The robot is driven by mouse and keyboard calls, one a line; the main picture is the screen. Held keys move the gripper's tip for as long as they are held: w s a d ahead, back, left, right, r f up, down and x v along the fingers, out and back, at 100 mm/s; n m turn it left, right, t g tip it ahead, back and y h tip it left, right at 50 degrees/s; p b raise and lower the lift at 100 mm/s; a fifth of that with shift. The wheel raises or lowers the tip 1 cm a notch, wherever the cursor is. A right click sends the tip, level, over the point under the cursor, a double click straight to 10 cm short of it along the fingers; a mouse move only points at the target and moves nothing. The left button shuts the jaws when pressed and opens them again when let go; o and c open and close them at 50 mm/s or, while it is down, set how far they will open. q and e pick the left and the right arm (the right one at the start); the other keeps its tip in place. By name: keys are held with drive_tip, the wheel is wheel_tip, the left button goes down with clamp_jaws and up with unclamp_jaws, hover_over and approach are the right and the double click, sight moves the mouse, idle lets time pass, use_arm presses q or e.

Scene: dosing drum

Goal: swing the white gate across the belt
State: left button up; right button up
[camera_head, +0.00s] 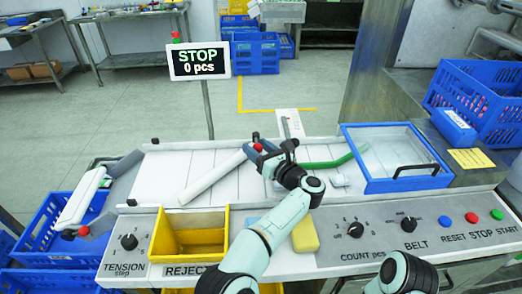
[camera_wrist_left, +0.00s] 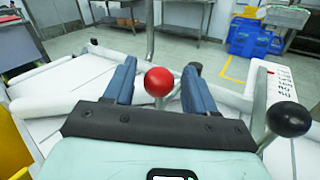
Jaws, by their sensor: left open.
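The white gate (camera_head: 212,178) is a long white bar lying slantwise over the left part of the pale belt (camera_head: 165,175). A red ball knob (camera_head: 258,147) shows by its far right end. My left gripper (camera_head: 264,147) reaches over the belt to this knob. In the left wrist view the red knob (camera_wrist_left: 158,82) sits between the two open blue-grey fingers (camera_wrist_left: 160,85), with gaps at both sides. I cannot tell how deep it lies between them. The gate (camera_wrist_left: 60,95) also shows at the left there. My right gripper is out of view.
A black ball on a metal rod (camera_wrist_left: 288,118) stands close to the right of my left gripper. A green curved guide (camera_head: 325,163) and a blue-framed tray (camera_head: 395,185) lie to the right. A yellow reject bin (camera_head: 190,245) and the knob panel (camera_head: 345,258) are in front.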

use_arm(q)
drive_tip(key=b+v, duration=0.1)
drive_tip(key=v, duration=1.2)
drive_tip(key=shift+s, duration=0.25)
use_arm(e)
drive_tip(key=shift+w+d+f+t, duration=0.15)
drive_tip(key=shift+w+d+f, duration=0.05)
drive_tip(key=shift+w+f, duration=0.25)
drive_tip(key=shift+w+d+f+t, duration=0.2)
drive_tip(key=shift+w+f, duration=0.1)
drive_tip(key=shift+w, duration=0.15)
use_arm(q)
drive_tip(key=shift+d, duration=0.1)
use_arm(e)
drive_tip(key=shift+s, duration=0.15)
